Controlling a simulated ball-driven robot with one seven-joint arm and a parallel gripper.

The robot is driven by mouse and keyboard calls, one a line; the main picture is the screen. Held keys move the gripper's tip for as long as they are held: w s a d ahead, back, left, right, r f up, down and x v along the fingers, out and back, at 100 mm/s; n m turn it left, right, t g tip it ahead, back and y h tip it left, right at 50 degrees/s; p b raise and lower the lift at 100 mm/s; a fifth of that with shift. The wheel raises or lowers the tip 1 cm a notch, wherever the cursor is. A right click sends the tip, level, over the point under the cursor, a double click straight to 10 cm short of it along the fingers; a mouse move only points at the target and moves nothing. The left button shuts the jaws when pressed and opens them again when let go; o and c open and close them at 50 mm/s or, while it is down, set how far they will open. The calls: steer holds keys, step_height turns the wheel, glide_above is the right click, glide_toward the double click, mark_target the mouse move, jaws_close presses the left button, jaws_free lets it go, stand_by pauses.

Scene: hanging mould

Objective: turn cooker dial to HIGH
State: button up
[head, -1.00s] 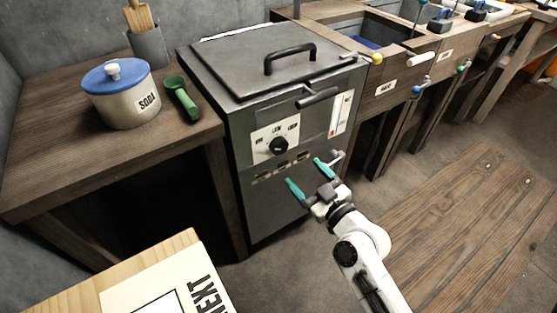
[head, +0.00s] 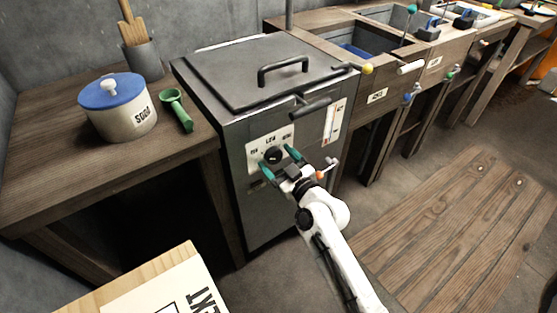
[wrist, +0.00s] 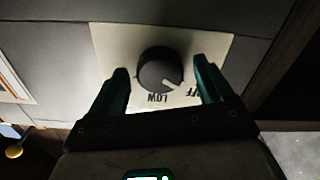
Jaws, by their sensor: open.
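The cooker dial (head: 272,155) is a round black knob on a white plate (head: 257,142) on the front of the dark metal cooker (head: 243,205). The plate has labels at the left, top and right of the dial; HIGH is too small to read. In the wrist view the dial (wrist: 158,68) shows a pale pointer mark toward the OFF label, with LOW beside it, lettering upside down. My gripper (head: 279,159) is open in front of the dial. In the wrist view its teal fingers (wrist: 162,82) stand on either side of the dial, with gaps visible.
A black handle bar (head: 311,107) sticks out above the dial. A gauge plate (head: 334,120) is at its right. A small lever with an orange end (head: 323,173) is close to my wrist.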

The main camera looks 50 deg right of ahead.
steer(key=c, duration=1)
steer(key=shift+c, duration=0.2)
steer(key=shift+m, duration=0.3)
steer(key=m+p, duration=0.1)
steer(key=m, duration=0.4)
steer(key=m+p, duration=0.1)
steer(key=m, duration=0.5)
steer(key=shift+m, duration=0.3)
steer(key=m+p, duration=0.2)
steer(key=m, duration=0.4)
steer(key=m+p, duration=0.1)
steer(key=m, duration=0.4)
steer(key=shift+m, duration=0.4)
